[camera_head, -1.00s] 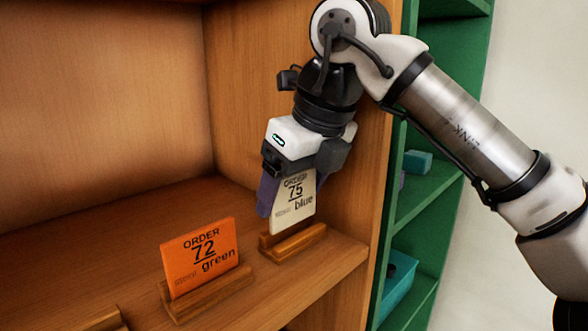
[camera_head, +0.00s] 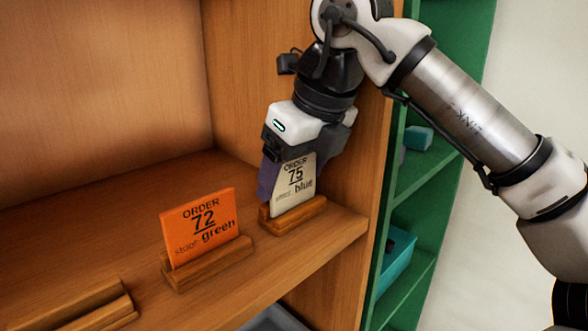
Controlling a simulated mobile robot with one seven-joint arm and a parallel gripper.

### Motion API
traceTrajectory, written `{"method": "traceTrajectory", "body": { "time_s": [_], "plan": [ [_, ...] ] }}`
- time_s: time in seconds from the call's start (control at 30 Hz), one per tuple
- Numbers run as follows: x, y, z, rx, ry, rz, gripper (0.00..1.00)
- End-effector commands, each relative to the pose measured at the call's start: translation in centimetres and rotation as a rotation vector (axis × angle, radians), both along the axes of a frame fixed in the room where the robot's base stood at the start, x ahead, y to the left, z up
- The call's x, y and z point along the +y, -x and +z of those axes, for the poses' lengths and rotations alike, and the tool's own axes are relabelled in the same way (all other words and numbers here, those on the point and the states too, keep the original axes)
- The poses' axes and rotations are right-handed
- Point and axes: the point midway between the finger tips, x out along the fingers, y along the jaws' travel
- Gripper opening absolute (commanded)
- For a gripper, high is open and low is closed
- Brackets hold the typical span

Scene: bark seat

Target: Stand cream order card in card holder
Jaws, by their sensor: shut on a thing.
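The cream order card (camera_head: 293,186), printed "ORDER 75" and "blue", is upright with its lower edge at the wooden card holder (camera_head: 293,217) near the shelf's right end. The card's bottom looks to be in the holder's slot, though the front bar hides its lowest edge. My gripper (camera_head: 288,168) is above the holder, pointing down, shut on the card's upper part. One purple finger shows at the card's left side; the other is hidden.
An orange card (camera_head: 200,228), "ORDER 72 green", stands in a second wooden holder (camera_head: 209,266) to the left. Another holder (camera_head: 88,306) at the lower left looks empty. The cabinet side wall is close on the right. A green shelf unit (camera_head: 420,190) holds a teal bin (camera_head: 398,262).

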Motion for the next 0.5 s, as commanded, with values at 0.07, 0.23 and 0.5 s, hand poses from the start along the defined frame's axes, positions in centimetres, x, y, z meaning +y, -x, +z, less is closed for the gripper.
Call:
{"method": "traceTrajectory", "body": {
  "time_s": [0.07, 0.23, 0.5],
  "plan": [
    [0.01, 0.0, -0.01, 0.0, 0.0, 0.0, 0.55],
    [0.01, 0.0, -0.06, 0.0, 0.0, 0.0, 0.55],
    [0.01, 0.0, -0.56, 0.0, 0.0, 0.0, 0.55]
  ]
}}
